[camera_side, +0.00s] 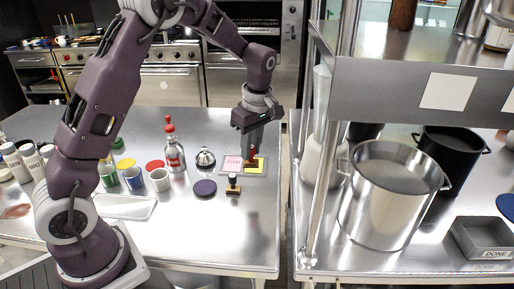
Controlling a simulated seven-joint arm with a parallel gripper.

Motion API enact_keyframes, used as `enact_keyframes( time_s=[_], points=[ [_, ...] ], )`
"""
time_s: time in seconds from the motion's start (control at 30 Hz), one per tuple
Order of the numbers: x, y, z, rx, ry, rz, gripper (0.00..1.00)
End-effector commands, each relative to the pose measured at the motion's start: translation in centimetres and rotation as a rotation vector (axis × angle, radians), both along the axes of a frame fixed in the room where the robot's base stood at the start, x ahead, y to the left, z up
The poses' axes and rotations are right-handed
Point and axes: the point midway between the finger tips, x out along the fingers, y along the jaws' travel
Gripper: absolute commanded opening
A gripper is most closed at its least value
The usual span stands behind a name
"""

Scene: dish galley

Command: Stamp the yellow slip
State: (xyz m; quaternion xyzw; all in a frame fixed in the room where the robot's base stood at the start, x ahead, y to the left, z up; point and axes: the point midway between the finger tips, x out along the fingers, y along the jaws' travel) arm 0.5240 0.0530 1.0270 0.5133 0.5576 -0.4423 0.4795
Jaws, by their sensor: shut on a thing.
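A yellow slip (259,168) lies on a pale board (226,172) near the right side of the steel table. A pink slip (233,162) with lettering lies beside it on the left. My gripper (252,149) points down over the yellow slip. It is shut on a small red-handled stamp (252,154), partly hidden by the fingers. The stamp's base is at or just above the yellow slip; I cannot tell whether they touch. A second stamp (233,183), with a dark handle and wooden base, stands in front of the board.
A round dark purple pad (205,188) and a silver bell (205,157) are left of the board. A red-capped bottle (174,152) and several cups stand further left. A shelf with a large steel pot (385,200) is at right. A grey tray (482,238) marked DONE is far right.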

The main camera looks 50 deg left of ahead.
Motion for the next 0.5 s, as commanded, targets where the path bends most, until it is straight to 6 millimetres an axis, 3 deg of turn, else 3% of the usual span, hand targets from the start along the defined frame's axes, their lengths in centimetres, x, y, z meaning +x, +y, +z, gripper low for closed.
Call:
enact_keyframes(
  time_s=[0.3, 0.5],
  points=[
    [-7.5, 7.9, -1.2, -0.001, 0.001, 0.538, 0.0],
    [-10.1, 9.5, -1.9, 0.001, 0.002, 0.706, 0.0]
  ],
)
